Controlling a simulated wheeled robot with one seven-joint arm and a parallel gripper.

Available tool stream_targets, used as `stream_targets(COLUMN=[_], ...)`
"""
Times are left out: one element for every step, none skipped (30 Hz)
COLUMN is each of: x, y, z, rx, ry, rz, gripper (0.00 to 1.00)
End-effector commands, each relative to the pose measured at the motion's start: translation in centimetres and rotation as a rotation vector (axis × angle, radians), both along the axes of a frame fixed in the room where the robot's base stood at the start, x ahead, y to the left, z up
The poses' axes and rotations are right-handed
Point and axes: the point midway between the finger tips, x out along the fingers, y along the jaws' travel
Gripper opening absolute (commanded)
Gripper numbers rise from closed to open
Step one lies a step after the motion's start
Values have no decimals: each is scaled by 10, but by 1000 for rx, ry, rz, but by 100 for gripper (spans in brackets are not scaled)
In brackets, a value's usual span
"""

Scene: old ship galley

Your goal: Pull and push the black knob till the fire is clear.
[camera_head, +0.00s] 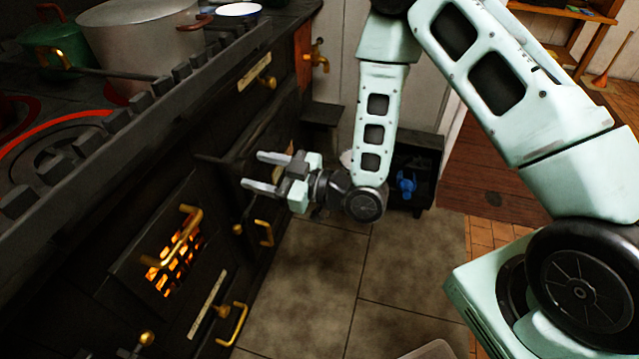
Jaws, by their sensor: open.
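The black stove front runs down the left side of the view. A firebox door (128,262) with a brass handle shows orange fire (175,262) glowing through its slots. A thin dark rod-like piece (208,159) juts from the stove front just left of my gripper; I cannot tell whether it is the black knob. No other black knob stands out against the dark metal. My gripper (256,171) is open, its two pale fingers pointing left at the stove front. Nothing shows between the fingers. Contact with the stove cannot be told.
A large pot (140,40) and a green pot (55,42) stand on the stove top behind a toothed rail (130,115). Brass handles (236,325) and a brass tap (318,58) stick out. A dark box with a blue item (407,184) stands behind my arm. Tiled floor (315,270) is clear.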

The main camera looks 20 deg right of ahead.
Motion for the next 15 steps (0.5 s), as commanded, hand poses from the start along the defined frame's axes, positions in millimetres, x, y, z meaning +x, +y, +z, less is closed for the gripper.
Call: stream_targets(x=[-8,-13,-19,-24,-28,-35,-39,-44,-50,-54,-58,-64,-67,-69,-72], y=[-11,-17,-23,-29,-35,-42,-47,-53,-59,-65,-69,-75,-79,-81,-85], z=[-1,-2,-2,-2,-1,-2,-2,-2,0,2,2,2,3,4,4], rx=[-1,-1,-1,-2,0,-1,-1,-1,0,-2,0,-1,1,1,-1], ry=[5,5,5,6,5,6,5,6,7,8,8,7,8,6,6], rz=[-4,-4,-3,-4,-5,-4,-4,-5,-5,-4,-5,-5,-4,-4,-3], gripper=[54,54,54,54,54,54,54,54,54,54,54,54,54,54,54])
